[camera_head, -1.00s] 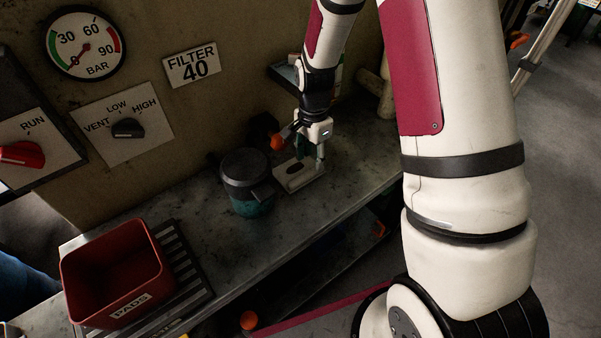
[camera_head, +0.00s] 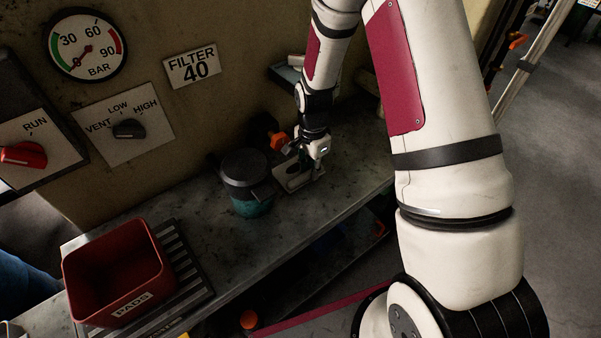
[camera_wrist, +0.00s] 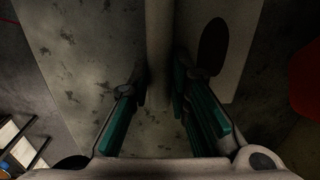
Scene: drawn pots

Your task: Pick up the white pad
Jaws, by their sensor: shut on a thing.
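The white pad (camera_wrist: 159,45) shows in the wrist view as a pale strip running up between my fingers. My gripper (camera_wrist: 160,100) is shut on it, with a green-lined finger on each side. A pale flat piece with a dark oval (camera_wrist: 213,47) lies right beside the strip; I cannot tell whether the two are one piece. In the head view, my gripper (camera_head: 304,168) is low over the bench at this pale piece (camera_head: 290,184), and its fingers hide much of it. I cannot tell whether the pad is clear of the bench.
A dark lidded pot (camera_head: 248,203) with a teal lower part stands just left of my gripper. An orange knob (camera_head: 278,140) is close behind. A red bin (camera_head: 150,262) labelled PADS stands on a slatted rack (camera_head: 188,268) at left. The bench's front edge is near.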

